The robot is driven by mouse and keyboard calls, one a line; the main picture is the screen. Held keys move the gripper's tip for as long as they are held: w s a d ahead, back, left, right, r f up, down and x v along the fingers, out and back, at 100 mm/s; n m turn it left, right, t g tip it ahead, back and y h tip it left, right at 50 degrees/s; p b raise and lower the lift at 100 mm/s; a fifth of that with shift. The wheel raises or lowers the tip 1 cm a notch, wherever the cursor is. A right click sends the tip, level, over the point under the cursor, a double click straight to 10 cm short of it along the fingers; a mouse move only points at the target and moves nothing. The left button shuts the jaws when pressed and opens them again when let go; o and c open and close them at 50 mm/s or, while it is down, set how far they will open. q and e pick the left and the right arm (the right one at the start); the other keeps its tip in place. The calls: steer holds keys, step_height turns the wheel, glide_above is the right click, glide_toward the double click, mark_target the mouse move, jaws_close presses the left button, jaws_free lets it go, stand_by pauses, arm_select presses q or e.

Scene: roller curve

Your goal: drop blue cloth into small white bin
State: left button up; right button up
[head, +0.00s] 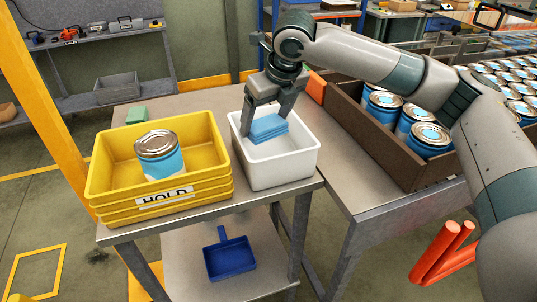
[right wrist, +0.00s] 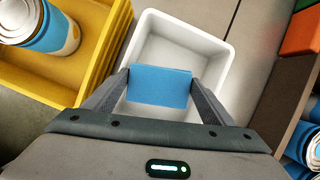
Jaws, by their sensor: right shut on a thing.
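The blue cloth (head: 268,128) is a folded stack held between the fingers of my right gripper (head: 266,122). In the head view it shows over the small white bin (head: 278,172), within the outline of its rim. In the right wrist view the cloth (right wrist: 160,86) spans both fingers of the gripper (right wrist: 158,88), with the white bin (right wrist: 183,27) open beneath it. I cannot tell whether the cloth is just above the rim or slightly inside. The bin's floor shows bare in the wrist view. My left gripper is not in view.
A yellow stacked tote (head: 190,188) labelled HOLD, holding a blue can (head: 160,158), stands left of the bin. A green block (head: 137,115) lies behind it. A brown crate (head: 385,160) of blue cans and an orange block (head: 316,88) are at right. A blue dustpan (head: 229,258) lies on the lower shelf.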

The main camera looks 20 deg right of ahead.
steer(key=shift+f, duration=0.1)
steer(key=o, duration=1.1)
steer(key=b+v, duration=0.3)
steer(key=v, duration=1.4)
steer(key=shift+b, duration=0.3)
steer(key=shift+s+d, duration=0.1)
steer(key=shift+s, duration=0.05)
